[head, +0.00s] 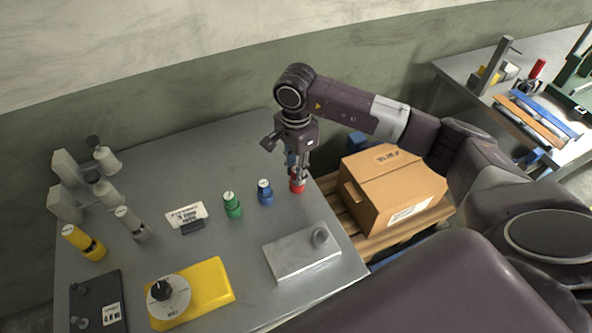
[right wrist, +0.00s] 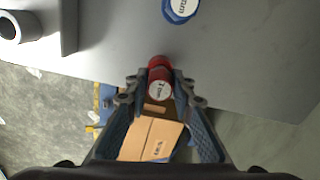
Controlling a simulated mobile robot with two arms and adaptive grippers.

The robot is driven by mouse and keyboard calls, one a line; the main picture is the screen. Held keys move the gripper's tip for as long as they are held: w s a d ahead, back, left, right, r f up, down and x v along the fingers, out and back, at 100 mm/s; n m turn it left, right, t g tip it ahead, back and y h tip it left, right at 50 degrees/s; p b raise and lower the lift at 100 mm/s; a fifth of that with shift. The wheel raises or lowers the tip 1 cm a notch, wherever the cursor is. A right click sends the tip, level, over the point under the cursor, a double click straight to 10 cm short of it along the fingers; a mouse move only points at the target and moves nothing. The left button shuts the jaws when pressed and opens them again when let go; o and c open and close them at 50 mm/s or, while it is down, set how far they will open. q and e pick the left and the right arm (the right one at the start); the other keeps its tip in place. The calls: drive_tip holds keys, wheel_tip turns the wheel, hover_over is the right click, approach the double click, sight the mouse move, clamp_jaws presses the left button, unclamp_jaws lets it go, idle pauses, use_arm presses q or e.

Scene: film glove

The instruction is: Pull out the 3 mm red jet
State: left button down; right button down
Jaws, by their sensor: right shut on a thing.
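The red jet (head: 297,186) is at the right edge of the grey table (head: 190,160), apparently standing on it. My right gripper (head: 298,174) points down over the jet and is shut on its upper part. In the right wrist view the red jet (right wrist: 158,68) shows between the fingertips of my right gripper (right wrist: 159,96), its round white label facing the camera. The label's small print is hard to read. The fingers hide part of the jet in the head view. My left gripper is not in view.
A blue jet (head: 265,192) and a green jet (head: 232,205) stand to the left. A metal block (head: 302,256) lies in front. A cardboard box (head: 385,200) sits on a pallet beside the table. A yellow dial unit (head: 212,282) is at the front left.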

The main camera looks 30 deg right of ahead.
drive_tip(key=shift+r, duration=0.15)
drive_tip(key=shift+r+p, duration=1)
drive_tip(key=shift+r, duration=1.2)
drive_tip(key=shift+r+p, duration=0.45)
drive_tip(key=shift+r, duration=1.05)
